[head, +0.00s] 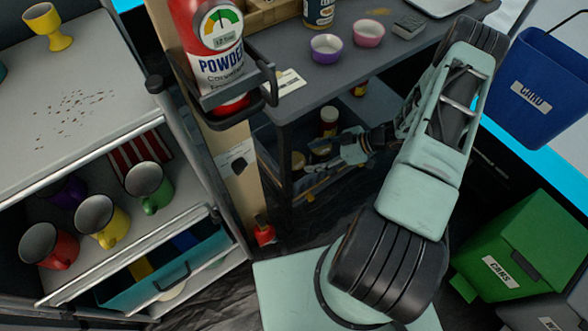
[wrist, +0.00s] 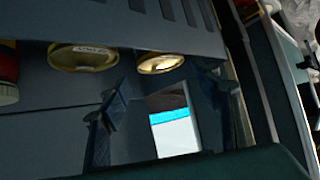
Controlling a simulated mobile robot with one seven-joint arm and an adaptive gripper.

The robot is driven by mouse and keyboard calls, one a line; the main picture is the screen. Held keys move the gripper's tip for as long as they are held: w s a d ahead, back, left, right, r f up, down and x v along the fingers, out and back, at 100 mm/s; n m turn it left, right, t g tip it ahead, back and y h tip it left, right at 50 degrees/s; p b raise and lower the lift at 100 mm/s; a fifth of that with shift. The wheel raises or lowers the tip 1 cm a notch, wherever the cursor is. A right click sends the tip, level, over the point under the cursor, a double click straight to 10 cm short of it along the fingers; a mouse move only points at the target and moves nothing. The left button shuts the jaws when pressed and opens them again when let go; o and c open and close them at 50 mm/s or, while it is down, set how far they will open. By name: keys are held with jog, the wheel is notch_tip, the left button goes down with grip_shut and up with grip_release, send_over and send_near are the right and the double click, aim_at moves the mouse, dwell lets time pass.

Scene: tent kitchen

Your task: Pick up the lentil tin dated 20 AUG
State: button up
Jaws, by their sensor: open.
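Two tins with gold-coloured ends show in the wrist view. The left tin (wrist: 84,58) has a small pale label with dark marks that I cannot read. The right tin (wrist: 160,63) shows no readable date, so I cannot tell which is dated 20 AUG. My gripper (wrist: 160,108) is open and empty, its fingers apart below the tins in the picture, the right tin roughly above the gap. In the head view my gripper (head: 328,164) reaches in at the lower shelf, close to small tins (head: 298,161) partly hidden beside it.
A red jar with a white lid (wrist: 8,78) stands left of the tins. Another jar (head: 328,118) stands behind on the lower shelf (head: 270,148). The table top (head: 290,85) overhangs the shelf. A post with a fire extinguisher (head: 208,45) stands to the left.

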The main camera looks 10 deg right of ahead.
aim_at(294, 161)
jog(key=b+x, duration=0.1)
jog(key=x, duration=0.4)
jog(key=shift+w+a+f+b, duration=0.1)
jog(key=shift+a+f+b, duration=0.15)
jog(key=shift+b, duration=0.15)
jog(key=shift+c, duration=0.4)
jog(key=shift+r, duration=0.1)
grip_shut()
